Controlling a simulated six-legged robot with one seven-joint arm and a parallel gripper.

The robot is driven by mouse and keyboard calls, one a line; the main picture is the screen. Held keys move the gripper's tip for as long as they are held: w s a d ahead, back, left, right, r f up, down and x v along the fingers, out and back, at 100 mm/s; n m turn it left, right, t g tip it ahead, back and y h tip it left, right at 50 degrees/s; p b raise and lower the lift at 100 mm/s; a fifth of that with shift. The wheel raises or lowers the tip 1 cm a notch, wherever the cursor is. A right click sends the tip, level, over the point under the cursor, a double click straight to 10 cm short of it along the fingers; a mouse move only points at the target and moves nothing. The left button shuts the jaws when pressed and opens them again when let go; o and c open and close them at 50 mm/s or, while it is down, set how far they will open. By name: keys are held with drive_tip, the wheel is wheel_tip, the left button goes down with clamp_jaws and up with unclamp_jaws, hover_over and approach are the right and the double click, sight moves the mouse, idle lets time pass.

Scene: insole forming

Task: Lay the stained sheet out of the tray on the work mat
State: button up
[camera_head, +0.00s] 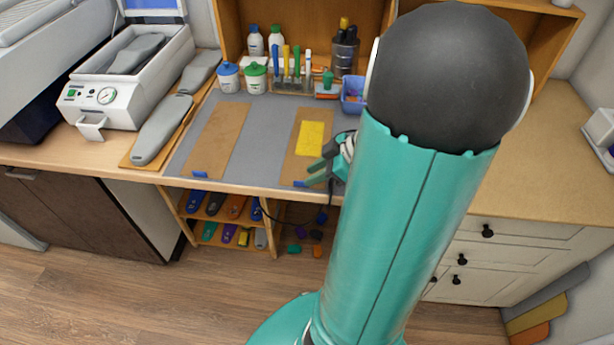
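A grey work mat (262,112) lies on the bench. On it lie two long brown panels, one on the left (214,142) and one on the right (294,160); I cannot tell whether either is a tray or a sheet. A yellow sheet (312,138) lies flat on the right panel. I cannot make out a stain on it. My gripper (311,174) is just below the yellow sheet, over the right panel's lower right part. Its teal fingers look apart with nothing between them. My arm hides the mat's right end.
A white press (128,82) and grey foot forms (162,128) stand on the left. Jars (228,78), a tool rack (290,84) and a blue bin (353,104) line the back of the mat. The bench right of my arm (540,150) is largely clear.

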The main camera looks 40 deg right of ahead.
drive_tip(key=v, duration=0.9)
drive_tip(key=w+a+r+m+h, duration=0.1)
drive_tip(key=a+r+m+h, duration=0.1)
drive_tip(key=a, duration=1.2)
drive_tip(key=w+a+r+m+g+h, duration=0.1)
drive_tip(key=a+r+m+h, duration=0.2)
drive_tip(key=a, duration=1.1)
wheel_tip(320, 180, up, 4)
drive_tip(key=m, duration=0.2)
drive_tip(key=shift+w+m+g, duration=0.2)
drive_tip(key=shift+m+g, duration=0.1)
